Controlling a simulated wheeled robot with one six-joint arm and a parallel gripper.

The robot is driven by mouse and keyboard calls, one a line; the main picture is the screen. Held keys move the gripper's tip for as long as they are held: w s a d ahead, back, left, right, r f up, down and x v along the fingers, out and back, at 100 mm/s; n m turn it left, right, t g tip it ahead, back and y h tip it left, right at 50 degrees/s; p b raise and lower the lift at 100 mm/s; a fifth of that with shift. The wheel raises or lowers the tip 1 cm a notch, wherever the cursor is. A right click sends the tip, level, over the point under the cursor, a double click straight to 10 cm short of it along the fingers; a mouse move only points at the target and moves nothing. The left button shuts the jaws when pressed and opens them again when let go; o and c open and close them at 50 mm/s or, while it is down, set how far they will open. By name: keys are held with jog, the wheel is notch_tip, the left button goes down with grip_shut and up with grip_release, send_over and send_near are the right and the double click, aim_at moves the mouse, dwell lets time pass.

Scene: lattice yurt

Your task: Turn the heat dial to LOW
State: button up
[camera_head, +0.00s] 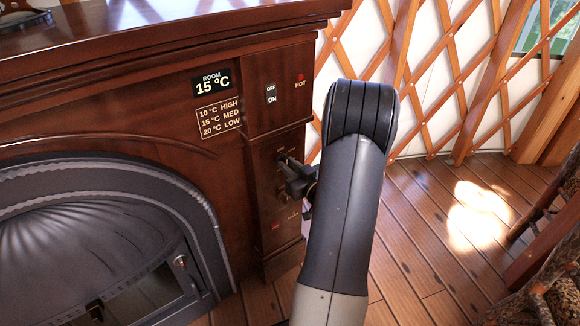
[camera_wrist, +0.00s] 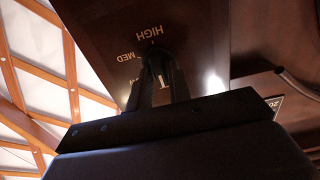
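The heat dial sits on the narrow right panel of the dark wooden stove surround (camera_head: 70,130); my gripper (camera_head: 287,162) is at it and mostly covers it in the head view. In the wrist view, upside-down HIGH and MED labels show around the dark dial (camera_wrist: 155,52). A small light mark near the dial's top lies by HIGH. My gripper's two dark fingers (camera_wrist: 157,62) reach to the dial and come close together there. Dark shading hides whether they touch or clamp it. No LOW label is readable in the wrist view.
A room display (camera_head: 212,85) reads 15 °C. A plate (camera_head: 218,117) lists 10 °C HIGH, 15 °C MED, 20 °C LOW. An OFF/ON switch (camera_head: 270,94) and a red HOT lamp (camera_head: 300,77) are above the dial. Stacked logs (camera_head: 560,270) stand at lower right; the wooden floor (camera_head: 420,220) between is clear.

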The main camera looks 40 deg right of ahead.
grip_shut()
jog(key=shift+m, duration=0.3)
jog(key=m+p, duration=0.5)
jog(key=m, duration=0.6)
jog(key=shift+d+f+p, duration=0.1)
jog(key=shift+d+p, duration=0.05)
jog(key=shift+p, duration=0.25)
jog(key=shift+m, duration=0.3)
jog(key=shift+o, duration=1.7)
grip_release()
jog(key=shift+s, duration=0.15)
